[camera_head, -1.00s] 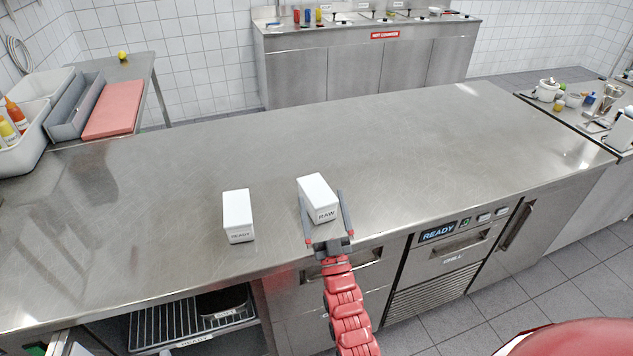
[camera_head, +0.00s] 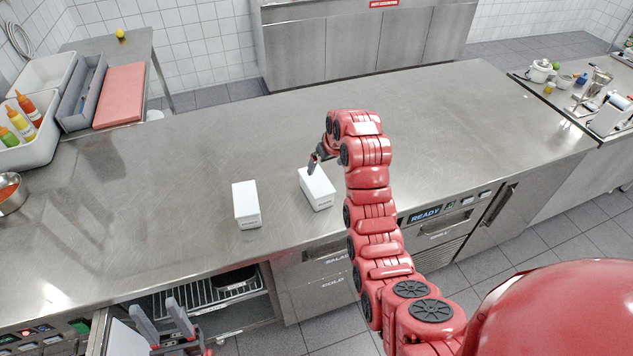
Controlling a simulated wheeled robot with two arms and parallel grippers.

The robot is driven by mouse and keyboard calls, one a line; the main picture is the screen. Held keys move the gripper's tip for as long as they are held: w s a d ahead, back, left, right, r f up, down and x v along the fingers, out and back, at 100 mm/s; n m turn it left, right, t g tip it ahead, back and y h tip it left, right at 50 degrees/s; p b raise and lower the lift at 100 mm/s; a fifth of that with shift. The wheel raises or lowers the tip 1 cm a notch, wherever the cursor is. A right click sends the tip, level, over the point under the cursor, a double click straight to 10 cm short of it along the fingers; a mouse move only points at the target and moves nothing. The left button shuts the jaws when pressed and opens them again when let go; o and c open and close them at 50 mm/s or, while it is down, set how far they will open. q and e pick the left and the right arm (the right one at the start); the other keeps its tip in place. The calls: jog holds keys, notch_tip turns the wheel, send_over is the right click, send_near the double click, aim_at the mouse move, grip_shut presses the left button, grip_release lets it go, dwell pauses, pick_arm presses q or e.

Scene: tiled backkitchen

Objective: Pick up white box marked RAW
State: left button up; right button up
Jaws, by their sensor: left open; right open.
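The white box marked RAW (camera_head: 318,192) stands on the steel counter. Its label is too small to read now but read RAW in the earlier frame. My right gripper (camera_head: 314,162) is open at the far left corner of this box's top, one finger in front of it. The arm bends over from the right, and I cannot tell whether the gripper touches the box. A second white box, marked READY earlier (camera_head: 246,206), stands to its left. My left gripper (camera_head: 160,310) is open and empty at the lower left, in front of the counter.
An open drawer with a wire rack (camera_head: 195,297) sticks out below the counter. A pink board (camera_head: 120,96), a grey bin (camera_head: 82,95) and a white tub with bottles (camera_head: 42,148) are at the far left. The counter's middle and back (camera_head: 430,110) are clear.

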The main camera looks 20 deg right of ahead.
jog(key=b, duration=0.8)
send_near(318, 182)
jog(key=shift+w+f, duration=0.1)
jog(key=shift+f, duration=0.65)
jog(key=p+x, duration=0.1)
jog(key=x, duration=0.4)
jog(key=shift+w+a+f+p, duration=0.1)
jog(key=shift+w+f+p, duration=0.1)
jog(key=shift+f+p, duration=0.1)
jog(key=shift+w+f, duration=0.15)
jog(key=shift+f, duration=0.2)
jog(key=p+x, duration=0.2)
jog(key=shift+w+p, duration=0.2)
jog(key=shift+p, duration=0.1)
jog(key=shift+p+x, duration=0.4)
jog(key=shift+x, duration=1.15)
jog(key=shift+s, duration=0.15)
jog(key=c, duration=1.6)
